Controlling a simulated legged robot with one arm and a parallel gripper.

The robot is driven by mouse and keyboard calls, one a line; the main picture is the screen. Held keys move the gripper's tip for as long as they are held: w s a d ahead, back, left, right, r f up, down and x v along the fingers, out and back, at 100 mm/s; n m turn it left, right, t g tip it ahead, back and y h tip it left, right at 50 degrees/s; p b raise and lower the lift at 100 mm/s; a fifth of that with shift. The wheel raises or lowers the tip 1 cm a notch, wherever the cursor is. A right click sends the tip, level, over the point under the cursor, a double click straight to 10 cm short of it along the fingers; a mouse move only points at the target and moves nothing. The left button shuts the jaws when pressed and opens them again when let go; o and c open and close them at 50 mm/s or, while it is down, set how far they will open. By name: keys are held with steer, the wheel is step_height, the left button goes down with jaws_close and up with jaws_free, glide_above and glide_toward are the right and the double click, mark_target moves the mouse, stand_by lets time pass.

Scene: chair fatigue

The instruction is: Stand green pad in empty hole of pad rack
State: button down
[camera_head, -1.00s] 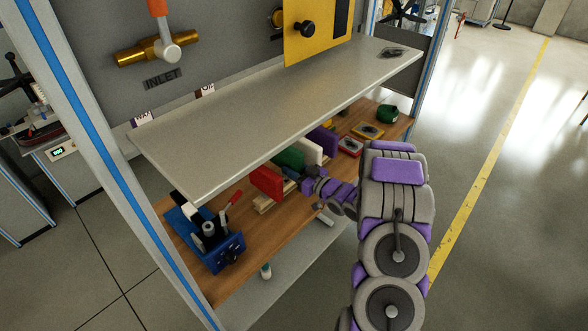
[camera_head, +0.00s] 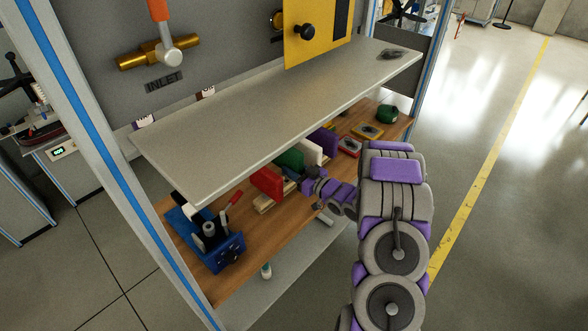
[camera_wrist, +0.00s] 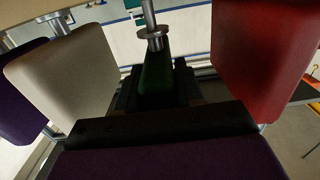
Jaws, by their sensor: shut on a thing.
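The green pad (camera_head: 289,160) stands between the red pad (camera_head: 267,181) and the white pad (camera_head: 311,152) in the head view, under the grey upper shelf. My gripper (camera_wrist: 155,88) is shut on the green pad, which shows dark and narrow in the wrist view (camera_wrist: 157,72). The white pad (camera_wrist: 68,82) is left of it and the red pad (camera_wrist: 262,60) right, both apart from it. A purple pad (camera_head: 324,139) stands beyond the white one. The pad rack (camera_head: 262,204) is a pale wooden base, mostly hidden. The green pad's lower edge and its hole are hidden.
The grey upper shelf (camera_head: 230,130) overhangs the pads closely. A blue vise-like device (camera_head: 212,242) sits at the near left of the wooden lower shelf (camera_head: 190,272).

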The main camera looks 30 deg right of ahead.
steer(key=shift+f+b, duration=0.3)
steer(key=shift+f, duration=0.95)
steer(key=c, duration=0.6)
jaws_free()
steer(key=shift+c, duration=0.2)
steer(key=shift+s, duration=0.1)
steer(key=p+v, duration=0.1)
steer(key=v, duration=1.6)
steer(key=shift+d, duration=0.15)
